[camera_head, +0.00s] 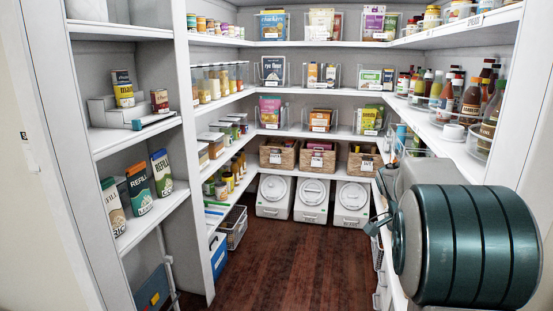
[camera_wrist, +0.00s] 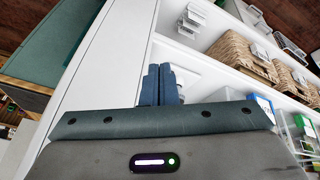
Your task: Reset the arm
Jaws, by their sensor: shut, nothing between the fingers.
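My arm fills the right side of the head view, its dark green round link in front of the right-hand shelves. My gripper (camera_head: 376,226) shows as a small dark part left of that link, partly hidden by the arm. In the wrist view my gripper (camera_wrist: 160,72) has its two blue-grey fingers side by side, shut and empty. The fingers show in front of a white panel and shelf edge; I cannot tell the gap to them.
Right-hand shelves with sauce bottles (camera_head: 471,99) stand close behind my arm. Baskets (camera_head: 277,155) and white lidded bins (camera_head: 312,200) line the back. Boxes (camera_head: 138,190) stand on the left shelves. The brown wooden floor (camera_head: 285,265) in the middle is clear.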

